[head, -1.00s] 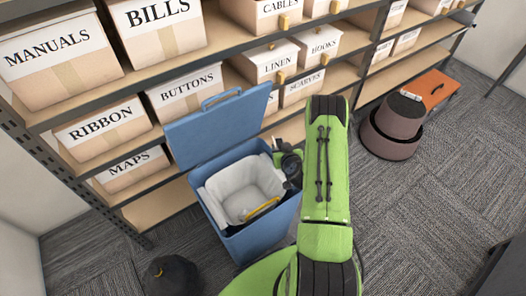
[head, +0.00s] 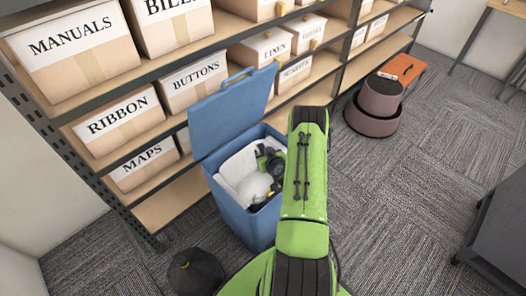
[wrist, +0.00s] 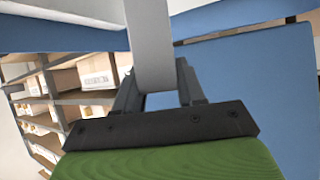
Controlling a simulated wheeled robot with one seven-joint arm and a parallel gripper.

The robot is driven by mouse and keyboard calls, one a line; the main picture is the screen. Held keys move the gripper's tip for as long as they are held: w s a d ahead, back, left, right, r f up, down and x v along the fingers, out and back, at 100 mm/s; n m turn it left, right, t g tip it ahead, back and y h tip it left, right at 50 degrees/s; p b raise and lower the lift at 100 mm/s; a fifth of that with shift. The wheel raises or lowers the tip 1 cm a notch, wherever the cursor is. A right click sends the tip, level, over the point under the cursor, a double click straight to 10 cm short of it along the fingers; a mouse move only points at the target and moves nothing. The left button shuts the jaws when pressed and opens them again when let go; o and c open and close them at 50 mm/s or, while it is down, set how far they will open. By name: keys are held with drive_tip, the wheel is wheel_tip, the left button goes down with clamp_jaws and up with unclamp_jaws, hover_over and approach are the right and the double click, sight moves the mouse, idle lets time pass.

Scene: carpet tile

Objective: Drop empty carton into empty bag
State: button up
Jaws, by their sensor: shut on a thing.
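The bag (head: 239,166) is a white liner inside an open blue bin (head: 243,222). My gripper (head: 268,178) is over the bag's opening, partly hidden by my green arm. In the wrist view, my gripper (wrist: 152,92) is shut on a smooth pale grey-white thing (wrist: 150,40), which I take for the carton. A pale rounded shape (head: 256,188) shows just below the gripper in the head view; I cannot tell whether it touches the liner. The bag's inside is mostly hidden.
The bin's blue lid (head: 232,108) stands raised at the back, against shelves of labelled boxes (head: 125,120).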

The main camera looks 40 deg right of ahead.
drive_tip(key=shift+f+b, duration=0.3)
drive_tip(key=shift+f, duration=0.6)
drive_tip(key=o, duration=1.1)
drive_tip(key=shift+r, duration=0.1)
drive_tip(key=p+v, duration=0.3)
drive_tip(key=v, duration=1.2)
drive_tip(key=shift+s+r+p, duration=0.2)
drive_tip(key=shift+s+p, duration=0.1)
drive_tip(key=shift+a, duration=0.1)
